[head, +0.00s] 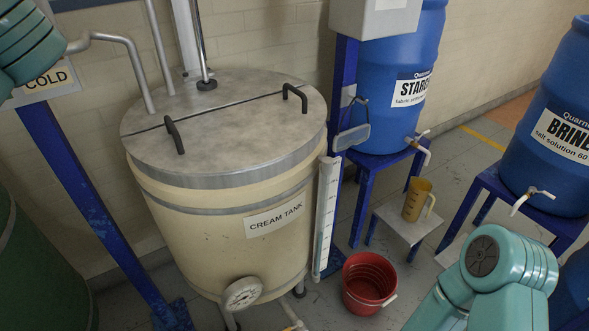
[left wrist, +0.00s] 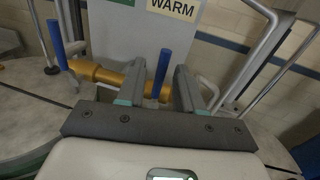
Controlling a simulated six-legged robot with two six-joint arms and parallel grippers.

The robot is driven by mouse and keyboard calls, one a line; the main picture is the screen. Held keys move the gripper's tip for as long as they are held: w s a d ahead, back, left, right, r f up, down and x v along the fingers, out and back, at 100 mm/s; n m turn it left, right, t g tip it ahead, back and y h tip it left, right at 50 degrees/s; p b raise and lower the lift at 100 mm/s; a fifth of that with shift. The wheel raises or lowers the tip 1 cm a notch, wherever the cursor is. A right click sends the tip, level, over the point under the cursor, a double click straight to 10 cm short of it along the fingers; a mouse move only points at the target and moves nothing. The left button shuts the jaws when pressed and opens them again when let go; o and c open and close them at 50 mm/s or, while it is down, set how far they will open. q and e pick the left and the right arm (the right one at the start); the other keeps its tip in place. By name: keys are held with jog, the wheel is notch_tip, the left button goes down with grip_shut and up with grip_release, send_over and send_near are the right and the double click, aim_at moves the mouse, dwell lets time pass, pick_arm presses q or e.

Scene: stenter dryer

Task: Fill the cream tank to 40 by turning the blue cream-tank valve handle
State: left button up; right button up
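The cream tank (head: 222,225) is a cream drum with a flat metal lid in the head view. An upright level scale (head: 327,215) stands at its right side; its reading is too small to tell. In the left wrist view, a brass valve body (left wrist: 105,75) carries a blue upright handle (left wrist: 162,72) and another blue handle (left wrist: 56,45) further left. My right gripper is not in view; my right arm shows at lower right.
A WARM sign (left wrist: 173,8) hangs above the valve. A COLD sign (head: 48,80) is at the head view's left.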

pick_arm(q)
jog(key=b+v, duration=0.3)
jog(key=v, duration=0.9)
jog(key=shift+s+d+b, duration=0.25)
jog(key=shift+d+b, duration=0.05)
jog(key=shift+d, duration=0.05)
